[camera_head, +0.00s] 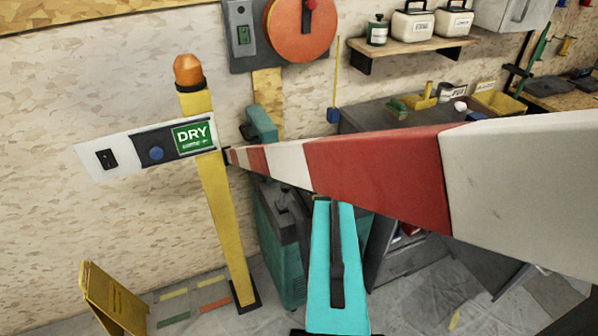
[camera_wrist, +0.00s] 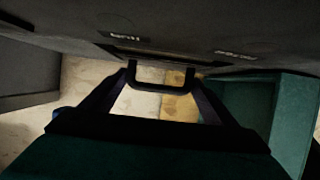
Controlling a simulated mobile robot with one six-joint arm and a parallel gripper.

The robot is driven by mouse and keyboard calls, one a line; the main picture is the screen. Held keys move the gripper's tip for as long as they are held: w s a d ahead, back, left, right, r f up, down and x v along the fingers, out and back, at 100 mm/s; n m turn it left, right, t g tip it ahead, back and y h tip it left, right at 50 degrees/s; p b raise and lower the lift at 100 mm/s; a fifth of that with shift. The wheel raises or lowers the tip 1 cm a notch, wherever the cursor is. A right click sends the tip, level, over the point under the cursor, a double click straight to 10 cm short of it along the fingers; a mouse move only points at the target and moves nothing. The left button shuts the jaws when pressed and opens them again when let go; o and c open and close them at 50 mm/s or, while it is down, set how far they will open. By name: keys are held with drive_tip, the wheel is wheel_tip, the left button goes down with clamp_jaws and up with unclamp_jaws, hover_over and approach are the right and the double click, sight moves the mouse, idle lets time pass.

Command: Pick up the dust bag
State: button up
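I cannot pick out a dust bag for certain in either view. In the wrist view, my gripper (camera_wrist: 160,82) shows as two dark fingers reaching up from the bottom, their tips apart. A black U-shaped handle (camera_wrist: 160,88) shows between the tips, under a dark panel (camera_wrist: 180,45); I cannot tell whether the fingers touch it. A teal open-looking box (camera_wrist: 255,105) is at the right. In the head view, a teal machine (camera_head: 281,245) stands on the floor behind the boom. My gripper cannot be made out in that view.
A red-and-white boom (camera_head: 375,178) crosses the head view to a yellow post (camera_head: 222,215) with a "DRY" sign (camera_head: 194,137). A yellow folding floor sign (camera_head: 115,300) stands lower left. A dark bench (camera_head: 375,115) and a shelf (camera_head: 415,50) with canisters are behind.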

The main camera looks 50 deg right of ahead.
drive_tip(key=c, duration=1.1)
drive_tip(key=shift+o, duration=0.2)
drive_tip(key=shift+r, duration=0.1)
